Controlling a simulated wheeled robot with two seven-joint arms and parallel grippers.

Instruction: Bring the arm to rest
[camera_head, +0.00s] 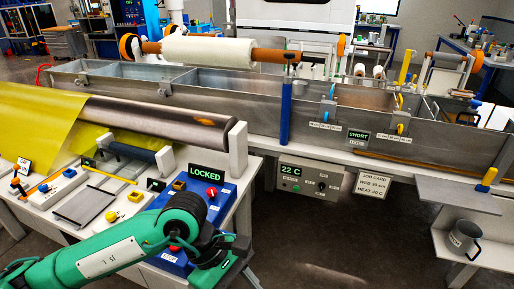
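My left arm, green with black joints, comes in from the lower left. Its wrist is over the front right corner of the white bench, in front of the blue control box (226,196). My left gripper (236,268) is at the bottom, low beside the bench's right edge. Its fingers are not clear, so I cannot tell whether it is open or shut, and no held object shows. My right arm and gripper are not in view.
A dark roller (165,121) with yellow film (38,112) lies along the bench. The long metal bath (250,107) stands behind, with a white roll (208,51) above it. A grey shelf (455,194) and metal mug (464,237) are at right. Open floor (335,240) lies between.

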